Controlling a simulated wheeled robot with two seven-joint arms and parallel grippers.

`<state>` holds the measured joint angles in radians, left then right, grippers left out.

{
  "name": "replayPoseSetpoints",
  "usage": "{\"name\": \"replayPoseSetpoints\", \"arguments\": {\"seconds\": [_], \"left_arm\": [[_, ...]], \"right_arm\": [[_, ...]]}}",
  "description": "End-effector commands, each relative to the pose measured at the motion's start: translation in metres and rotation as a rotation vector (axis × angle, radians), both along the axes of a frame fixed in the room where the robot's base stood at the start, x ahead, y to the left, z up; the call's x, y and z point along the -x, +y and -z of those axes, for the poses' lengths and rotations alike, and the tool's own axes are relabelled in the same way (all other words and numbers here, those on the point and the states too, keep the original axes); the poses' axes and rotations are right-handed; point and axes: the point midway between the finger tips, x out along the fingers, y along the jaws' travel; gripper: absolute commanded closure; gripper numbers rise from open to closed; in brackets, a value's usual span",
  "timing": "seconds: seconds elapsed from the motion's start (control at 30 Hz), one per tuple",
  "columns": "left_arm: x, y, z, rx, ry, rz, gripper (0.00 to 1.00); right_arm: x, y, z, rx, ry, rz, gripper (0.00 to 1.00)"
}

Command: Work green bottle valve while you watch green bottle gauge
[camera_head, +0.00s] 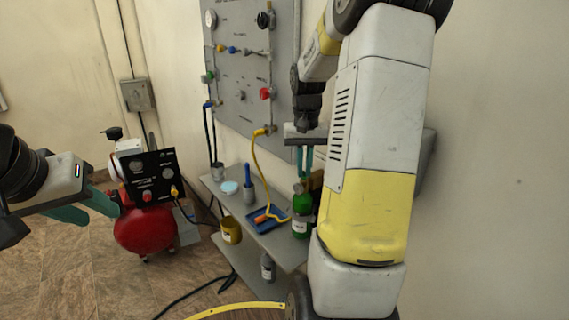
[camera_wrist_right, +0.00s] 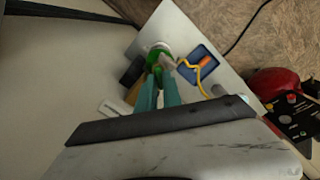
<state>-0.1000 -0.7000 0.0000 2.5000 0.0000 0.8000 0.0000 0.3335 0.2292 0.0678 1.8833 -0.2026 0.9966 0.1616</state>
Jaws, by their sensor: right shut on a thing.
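The green bottle (camera_head: 300,224) stands upright at the right end of the grey shelf, partly behind my right arm. My right gripper (camera_head: 304,176) comes down from above with its teal fingers close together, shut on the valve at the bottle's top. In the right wrist view the fingers (camera_wrist_right: 161,75) reach the top of the green bottle (camera_wrist_right: 155,57); they mostly hide the valve. I cannot make out the green bottle gauge or its reading in either view. My left gripper (camera_head: 101,213) is open and empty at the far left, away from the shelf.
A wall panel (camera_head: 240,85) with gauges and knobs stands behind. A red compressor (camera_head: 143,232) sits on the floor at left.

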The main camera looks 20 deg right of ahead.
Motion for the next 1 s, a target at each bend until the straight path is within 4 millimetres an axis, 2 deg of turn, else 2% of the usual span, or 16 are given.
{"name": "replayPoseSetpoints", "arguments": {"seconds": [0.03, 0.07, 0.17, 0.47, 0.57, 0.9, 1.0], "left_arm": [[0.000, 0.000, 0.000, 0.000, 0.000, 0.000, 0.64], [0.000, 0.000, 0.000, 0.000, 0.000, 0.000, 0.64], [0.000, 0.000, 0.000, 0.000, 0.000, 0.000, 0.64], [0.000, 0.000, 0.000, 0.000, 0.000, 0.000, 0.64], [0.000, 0.000, 0.000, 0.000, 0.000, 0.000, 0.64], [0.000, 0.000, 0.000, 0.000, 0.000, 0.000, 0.64], [0.000, 0.000, 0.000, 0.000, 0.000, 0.000, 0.64]], "right_arm": [[0.000, 0.000, -0.001, 0.001, -0.002, 0.000, 1.00], [0.000, 0.000, -0.001, 0.001, -0.002, 0.000, 0.86], [0.000, 0.000, -0.001, 0.000, -0.001, 0.000, 0.68], [0.000, 0.000, -0.001, 0.000, -0.001, 0.001, 0.68], [0.000, 0.000, -0.007, 0.001, -0.002, 0.001, 0.68], [-0.001, 0.000, -0.062, 0.002, -0.005, 0.000, 0.68], [-0.001, 0.000, -0.073, 0.001, -0.003, 0.000, 0.68]]}}
